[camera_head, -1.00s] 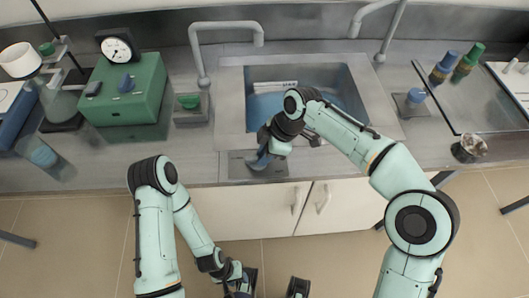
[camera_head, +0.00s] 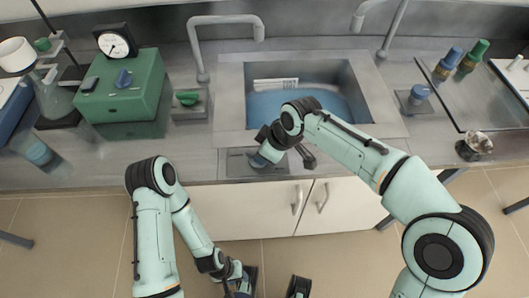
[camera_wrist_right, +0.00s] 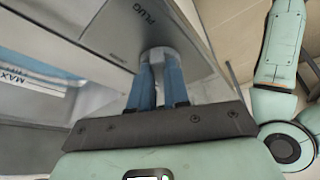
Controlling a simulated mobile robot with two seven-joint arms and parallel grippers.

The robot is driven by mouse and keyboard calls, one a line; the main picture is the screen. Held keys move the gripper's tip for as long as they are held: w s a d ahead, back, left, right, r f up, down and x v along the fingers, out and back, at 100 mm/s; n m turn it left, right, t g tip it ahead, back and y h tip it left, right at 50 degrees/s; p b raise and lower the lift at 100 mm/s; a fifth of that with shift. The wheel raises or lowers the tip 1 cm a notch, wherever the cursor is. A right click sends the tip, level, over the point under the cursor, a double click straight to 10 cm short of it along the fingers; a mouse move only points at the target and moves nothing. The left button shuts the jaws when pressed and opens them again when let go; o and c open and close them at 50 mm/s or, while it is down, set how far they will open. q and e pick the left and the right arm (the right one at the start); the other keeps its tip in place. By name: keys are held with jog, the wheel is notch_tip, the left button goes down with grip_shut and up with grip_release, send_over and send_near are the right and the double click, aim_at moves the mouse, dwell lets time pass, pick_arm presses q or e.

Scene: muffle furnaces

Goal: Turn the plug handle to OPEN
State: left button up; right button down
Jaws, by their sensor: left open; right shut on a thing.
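The plug handle (camera_wrist_right: 158,56) is a pale grey, rounded piece beside the PLUG lettering on a grey metal plate (camera_wrist_right: 125,25) in the right wrist view. My right gripper (camera_wrist_right: 160,80) has its blue fingers shut on the handle, one on each side. In the head view my right gripper (camera_head: 260,160) is low over the plate at the sink's front edge, and my wrist hides the handle. No OPEN marking is readable. My left gripper (camera_head: 243,287) is open and empty, low in front of the cabinet at the bottom edge.
The sink (camera_head: 300,90) behind the plate holds blue water, with a white level label. Faucets stand behind it. A green box with a dial gauge (camera_head: 122,90) and a green knob (camera_head: 188,98) are left; a blue knob (camera_head: 420,92) and bottles are right.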

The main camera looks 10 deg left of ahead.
jog(key=m, duration=0.2)
jog(key=m+t, duration=0.1)
jog(key=m, duration=0.1)
jog(key=s+m+t+h+b, duration=0.1)
jog(key=m, duration=0.1)
jog(key=shift+a, duration=0.3)
jog(key=m, duration=0.2)
jog(key=m+h, duration=0.1)
jog(key=m, duration=0.1)
jog(key=m+t+h+b, duration=0.1)
jog(key=shift+s+a+m, duration=0.15)
jog(key=shift+a+m, duration=0.2)
jog(key=shift+m, duration=0.05)
jog(key=c, duration=1.1)
grip_release()
jog(key=p+v, duration=0.2)
jog(key=v, duration=1.1)
jog(key=shift+s+r, duration=0.2)
jog(key=shift+r, duration=0.05)
jog(key=shift+a, duration=0.1)
